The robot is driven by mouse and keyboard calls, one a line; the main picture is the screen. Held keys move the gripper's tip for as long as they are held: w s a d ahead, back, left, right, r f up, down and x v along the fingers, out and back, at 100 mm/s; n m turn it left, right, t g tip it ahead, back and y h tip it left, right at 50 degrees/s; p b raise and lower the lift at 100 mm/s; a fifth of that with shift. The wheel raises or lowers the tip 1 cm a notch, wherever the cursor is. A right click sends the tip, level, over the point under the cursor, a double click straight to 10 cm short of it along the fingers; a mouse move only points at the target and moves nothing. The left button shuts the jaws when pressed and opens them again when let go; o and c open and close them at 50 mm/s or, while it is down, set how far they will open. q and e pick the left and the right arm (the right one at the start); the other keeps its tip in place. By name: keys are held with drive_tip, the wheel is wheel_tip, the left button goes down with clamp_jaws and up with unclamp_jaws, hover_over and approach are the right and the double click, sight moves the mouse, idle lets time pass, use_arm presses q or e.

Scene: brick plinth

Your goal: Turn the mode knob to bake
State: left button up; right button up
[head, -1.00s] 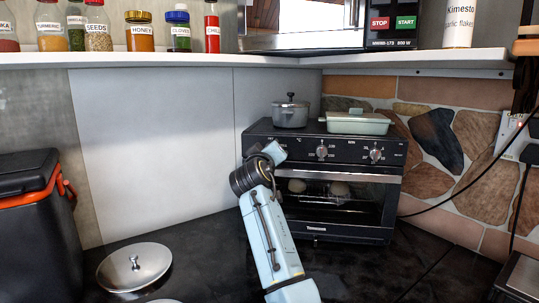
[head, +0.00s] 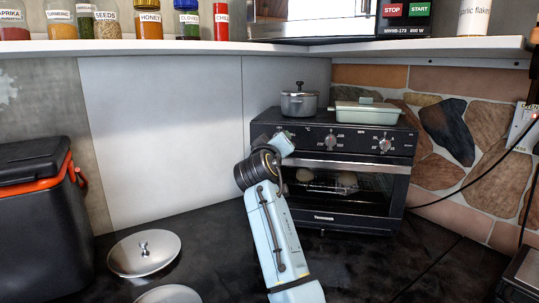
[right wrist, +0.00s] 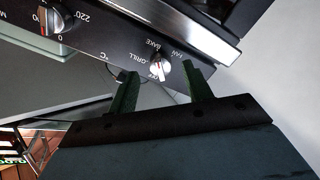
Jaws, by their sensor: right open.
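The toaster oven (head: 349,208) is black with a steel door bar and a row of knobs along its top front. My right gripper (right wrist: 163,74) is open in the right wrist view, its two dark fingers on either side of the mode knob (right wrist: 160,70), with a gap on each side. GRILL, FAN and BAKE are printed around this knob; I cannot tell exactly where its mark points. In the head view my right arm covers the oven's left end, and the fingers and mode knob are mostly hidden. My left gripper is not in view.
Two more knobs (head: 330,141) (head: 385,145) sit right of the arm. A grey pot (head: 299,104) and a pale green lidded dish (head: 366,112) stand on the oven. A metal lid (head: 144,254) lies on the dark counter. A shelf (head: 200,48) runs above.

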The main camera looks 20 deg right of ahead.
drive_tip(key=v, duration=1.1)
drive_tip(key=shift+f, duration=0.1)
